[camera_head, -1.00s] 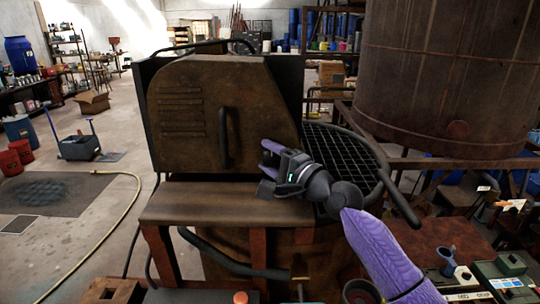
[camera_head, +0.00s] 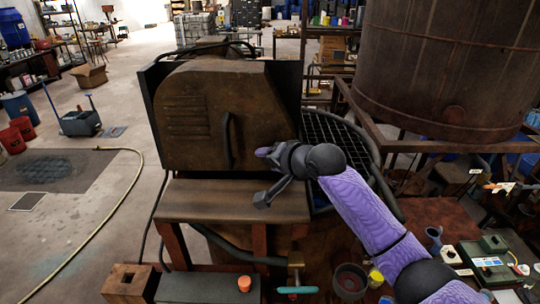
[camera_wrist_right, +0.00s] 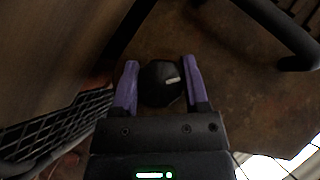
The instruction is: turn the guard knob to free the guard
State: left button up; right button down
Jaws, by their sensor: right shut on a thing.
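The guard (camera_head: 190,115) is a rusty brown hood with side slots and a dark upright handle (camera_head: 227,142), standing over the vat. It looks closed. The guard knob (camera_wrist_right: 160,88) is dark and faceted with a pale mark, seen in the right wrist view against a brown surface. My right gripper (camera_wrist_right: 160,76) has its purple fingers on both sides of the knob, shut on it. In the head view my right gripper (camera_head: 265,152) is at the guard's lower right side, and the knob is hidden there. My left gripper is not in view.
A round black grating (camera_head: 335,140) lies right of the guard. A big rusty tank (camera_head: 440,70) stands behind on the right. A brown ledge (camera_head: 220,198) runs below the guard. An orange button (camera_head: 244,283) and a teal-handled valve (camera_head: 297,289) are in front.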

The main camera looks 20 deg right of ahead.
jog(key=n+g+h, duration=0.1)
jog(key=h, duration=0.1)
jog(key=shift+r+n+h, duration=0.1)
jog(key=shift+n+h, duration=0.2)
jog(key=shift+d+n+g+h, duration=0.1)
jog(key=shift+n+g+h, duration=0.65)
jog(key=shift+h, duration=0.65)
jog(key=shift+n, duration=0.25)
jog(key=shift+c, duration=0.4)
grip_release()
